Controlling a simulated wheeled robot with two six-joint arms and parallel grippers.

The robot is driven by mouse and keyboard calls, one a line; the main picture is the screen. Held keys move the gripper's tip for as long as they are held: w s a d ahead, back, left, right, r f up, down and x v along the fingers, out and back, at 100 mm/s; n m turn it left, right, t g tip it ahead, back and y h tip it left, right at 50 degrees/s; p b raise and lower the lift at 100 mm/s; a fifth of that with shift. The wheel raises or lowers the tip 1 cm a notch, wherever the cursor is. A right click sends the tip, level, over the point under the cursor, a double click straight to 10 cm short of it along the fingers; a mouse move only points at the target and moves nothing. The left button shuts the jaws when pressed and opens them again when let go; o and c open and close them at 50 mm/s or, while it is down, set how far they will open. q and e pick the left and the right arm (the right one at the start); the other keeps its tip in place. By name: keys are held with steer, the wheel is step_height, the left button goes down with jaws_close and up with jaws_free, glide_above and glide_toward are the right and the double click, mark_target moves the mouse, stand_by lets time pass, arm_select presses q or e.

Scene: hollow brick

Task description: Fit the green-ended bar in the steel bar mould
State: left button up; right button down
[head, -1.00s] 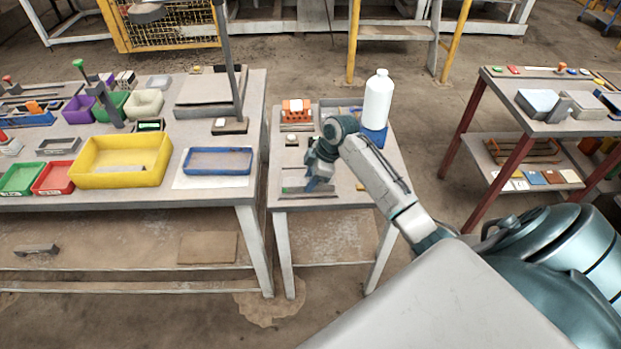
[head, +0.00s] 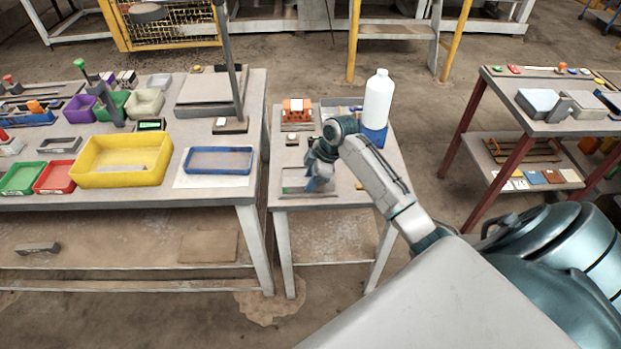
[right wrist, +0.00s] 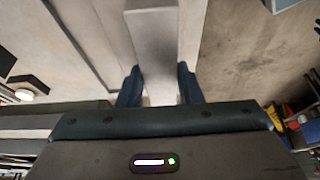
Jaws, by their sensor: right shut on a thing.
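My right gripper (head: 318,184) is over the front of the small middle table. In the right wrist view its two blue fingers (right wrist: 160,84) close on the sides of a plain grey bar (right wrist: 154,40), which runs away from the palm. No green end shows on it in that view. In the head view a pale, long piece (head: 294,174) lies left of the fingers, with a thin green strip (head: 297,190) below it. The fingers hide part of this spot. I cannot tell the steel mould from the bar there, nor whether they touch. My left gripper is out of view.
A white bottle (head: 378,98) on a blue base and an orange item (head: 297,110) stand at the back of the small table. The left bench holds a yellow bin (head: 120,160) and a blue tray (head: 218,160). A gap separates the tables.

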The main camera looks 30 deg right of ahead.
steer(key=shift+f, duration=0.45)
steer(key=c, duration=0.9)
jaws_free()
steer(key=b+v, duration=0.2)
steer(key=v, duration=0.7)
steer(key=shift+d+r, duration=0.15)
steer(key=shift+r, duration=0.15)
steer(key=shift+s+d+r+b, duration=0.2)
steer(key=shift+r+b, duration=0.1)
steer(key=shift+r, duration=0.25)
